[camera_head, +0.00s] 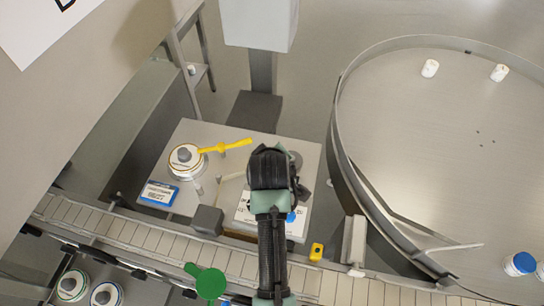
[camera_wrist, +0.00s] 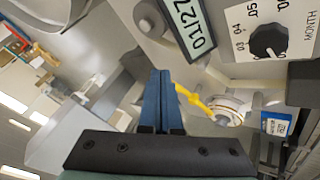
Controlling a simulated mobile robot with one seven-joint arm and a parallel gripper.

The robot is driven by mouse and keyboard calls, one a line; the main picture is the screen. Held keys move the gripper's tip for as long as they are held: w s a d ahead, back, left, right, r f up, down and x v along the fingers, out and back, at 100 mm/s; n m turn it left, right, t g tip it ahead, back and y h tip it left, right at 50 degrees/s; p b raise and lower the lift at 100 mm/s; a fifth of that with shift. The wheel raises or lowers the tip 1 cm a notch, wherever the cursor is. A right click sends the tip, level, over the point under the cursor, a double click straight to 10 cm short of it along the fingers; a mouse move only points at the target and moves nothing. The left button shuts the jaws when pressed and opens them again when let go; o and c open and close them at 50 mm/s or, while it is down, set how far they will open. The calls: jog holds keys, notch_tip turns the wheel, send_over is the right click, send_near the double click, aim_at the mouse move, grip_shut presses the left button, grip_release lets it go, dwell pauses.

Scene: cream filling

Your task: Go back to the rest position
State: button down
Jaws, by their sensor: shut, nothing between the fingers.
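My gripper (camera_wrist: 163,82) shows in the wrist view as two blue fingers pressed together, with nothing between them. In the head view my arm reaches up from the bottom edge over the machine's grey top plate (camera_head: 193,133), and the fingertips are hidden behind my wrist. In the wrist view a dial panel (camera_wrist: 262,20) with a black knob marked MONTH is at the upper right. A display reading 01/27 (camera_wrist: 198,25) is beside it.
A slatted conveyor (camera_head: 145,238) runs below the plate. A large round turntable (camera_head: 430,130) with a raised rim is at the right, with several small white containers on it. A blue-and-white label box (camera_head: 159,194) lies at the plate's left.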

jog(key=shift+w, duration=0.15)
dwell(0.4)
jog(key=shift+r, duration=0.1)
jog(key=w+a+r+m+t+b, duration=0.15)
jog(key=r+t, duration=0.35)
jog(key=r, duration=1.1)
jog(key=w+r+m+t+b, duration=0.15)
jog(key=r+t, duration=0.35)
jog(key=r, duration=1.2)
jog(key=s+a+r+m+t, duration=0.1)
jog(key=s+r+t, duration=0.3)
jog(key=s+r, duration=0.4)
jog(key=s+a+r+m+t, duration=0.1)
jog(key=s+r+m+t, duration=0.2)
jog(key=s+r, duration=0.6)
notch_tip(320, 180, up, 7)
jog(key=t, duration=0.2)
jog(key=shift+s+t+y, duration=0.2)
jog(key=shift+t+y, duration=0.1)
jog(key=shift+y, duration=0.1)
jog(key=shift+a, duration=0.1)
